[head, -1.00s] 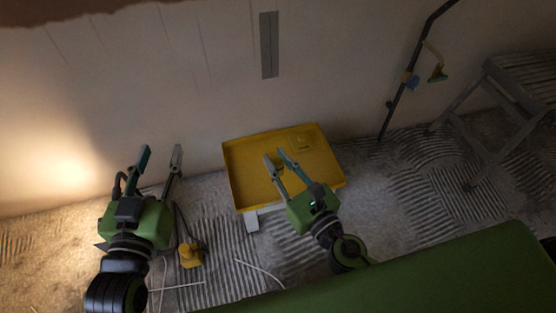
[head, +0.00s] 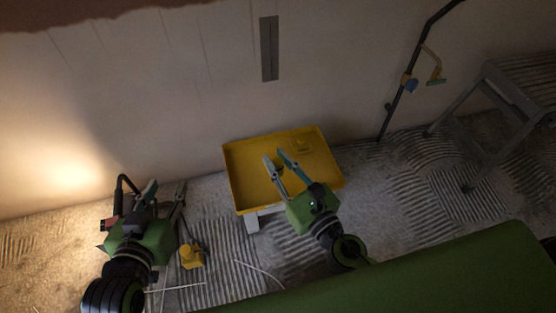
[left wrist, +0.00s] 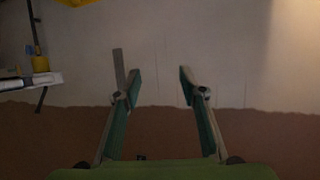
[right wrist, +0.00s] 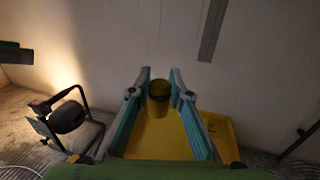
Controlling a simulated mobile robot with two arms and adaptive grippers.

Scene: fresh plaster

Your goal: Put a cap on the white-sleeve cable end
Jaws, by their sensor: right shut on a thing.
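My right gripper (head: 277,160) is over the yellow tray (head: 236,180). In the right wrist view its fingers are shut on a short yellow cylinder with a dark band, probably a cap (right wrist: 159,92). My left gripper (head: 166,192) is near the wall on the left. In the left wrist view its fingers stand wide apart with nothing between them. Thin pale cables (head: 262,272) lie on the floor near the front. I cannot make out which one has the white sleeve.
A small yellow item (head: 302,145) lies in the tray's back part. A yellow tool (head: 192,256) is on the floor between my arms. A grey strip (head: 269,48) is on the wall. A dark pole (head: 398,92) and a grey step stand (head: 505,95) are at the right.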

